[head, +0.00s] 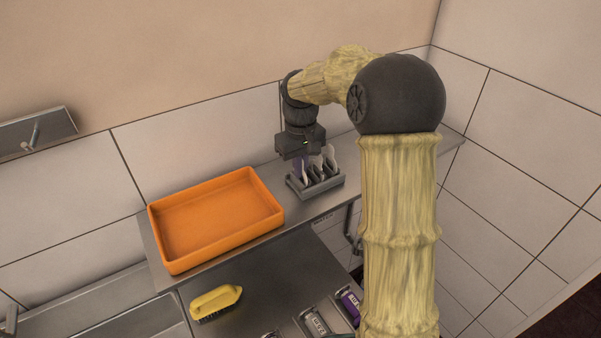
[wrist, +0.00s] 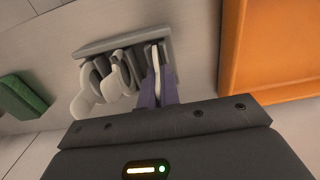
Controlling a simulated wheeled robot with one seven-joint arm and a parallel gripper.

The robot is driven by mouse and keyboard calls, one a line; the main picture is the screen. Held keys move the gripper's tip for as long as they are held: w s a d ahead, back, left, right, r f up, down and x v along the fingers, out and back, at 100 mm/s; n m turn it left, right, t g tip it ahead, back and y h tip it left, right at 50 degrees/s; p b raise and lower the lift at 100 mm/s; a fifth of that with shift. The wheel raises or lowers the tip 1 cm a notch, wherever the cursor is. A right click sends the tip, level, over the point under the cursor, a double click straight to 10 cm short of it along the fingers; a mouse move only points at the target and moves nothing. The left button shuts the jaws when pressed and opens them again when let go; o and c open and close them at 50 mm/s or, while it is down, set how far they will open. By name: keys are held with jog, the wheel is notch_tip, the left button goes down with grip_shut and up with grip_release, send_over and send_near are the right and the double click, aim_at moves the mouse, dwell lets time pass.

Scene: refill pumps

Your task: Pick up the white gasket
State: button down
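A grey slotted rack (head: 327,186) stands on the metal shelf and holds several flat white and grey pieces upright. My gripper (head: 302,165) points down at the rack's left end, and its purple fingers reach in among these pieces. In the wrist view my gripper (wrist: 158,85) has its two fingers close together, one on each side of a thin white gasket (wrist: 157,57) seen edge-on. The fingers seem to touch it. The gasket still sits at the rack (wrist: 100,45). Its lower part is hidden.
An orange tray (head: 215,261) stands left of the rack; it also shows in the wrist view (wrist: 232,60). Below are a yellow brush (head: 215,301) and a purple-labelled item (head: 349,303). A green block (wrist: 20,97) lies left in the wrist view. The wall is close behind.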

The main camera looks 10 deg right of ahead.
notch_tip(320, 180, up, 10)
jog(key=shift+b, duration=0.9)
jog(key=shift+a, duration=0.15)
dwell(0.4)
